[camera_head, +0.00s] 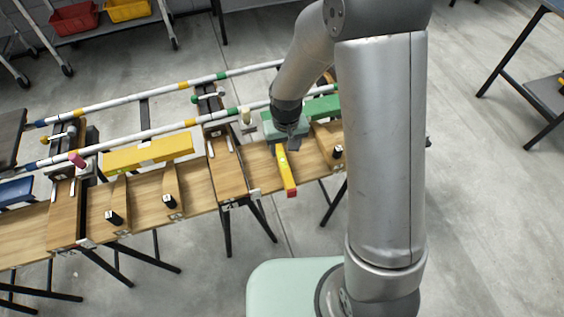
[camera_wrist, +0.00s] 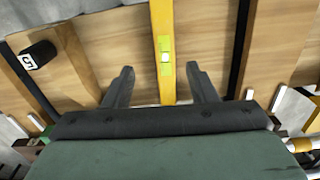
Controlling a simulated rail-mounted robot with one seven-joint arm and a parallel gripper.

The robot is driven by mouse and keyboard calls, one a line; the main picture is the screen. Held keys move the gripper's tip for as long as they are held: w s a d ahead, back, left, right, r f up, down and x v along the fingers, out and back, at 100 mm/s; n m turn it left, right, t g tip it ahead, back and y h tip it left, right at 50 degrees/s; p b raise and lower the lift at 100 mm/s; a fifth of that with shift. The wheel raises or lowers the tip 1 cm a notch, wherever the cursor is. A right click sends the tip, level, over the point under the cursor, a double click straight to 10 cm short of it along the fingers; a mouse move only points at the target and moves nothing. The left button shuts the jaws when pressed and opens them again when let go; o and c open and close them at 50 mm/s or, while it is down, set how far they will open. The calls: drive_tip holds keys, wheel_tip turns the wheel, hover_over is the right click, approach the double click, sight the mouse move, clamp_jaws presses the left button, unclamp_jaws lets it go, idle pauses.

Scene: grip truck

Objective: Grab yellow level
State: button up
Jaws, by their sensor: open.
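The yellow level (camera_head: 286,173), a narrow bar with a red end, lies across the wooden bench (camera_head: 229,170) below my gripper (camera_head: 289,144). In the wrist view the level (camera_wrist: 162,30) runs top to bottom with a bright green vial. My gripper (camera_wrist: 160,70) is open there, with one dark finger on each side of the bar. Neither finger appears to touch it, and the gap in height is hard to judge. The level's far part is hidden under my gripper.
A wider yellow bar (camera_head: 148,152) lies on the bench to the left, with a blue one (camera_head: 16,191) beyond it. Black-knobbed wooden pieces flank the level, one with a knob (camera_head: 337,152) to its right. White-striped rails (camera_head: 150,133) run along the back.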

sight(282, 160)
wheel_tip(282, 160, down, 3)
drive_tip(key=shift+r, duration=0.1)
drive_tip(key=shift+w+a+f+p, duration=0.1)
drive_tip(key=shift+a+f+p, duration=0.05)
drive_tip(key=shift+f, duration=0.75)
drive_tip(key=shift+w+a+f+p, duration=0.1)
drive_tip(key=shift+f, duration=0.8)
drive_tip(key=shift+w+a+f+p, duration=0.1)
drive_tip(key=shift+a+f+p, duration=0.05)
drive_tip(key=shift+f, duration=0.75)
clamp_jaws()
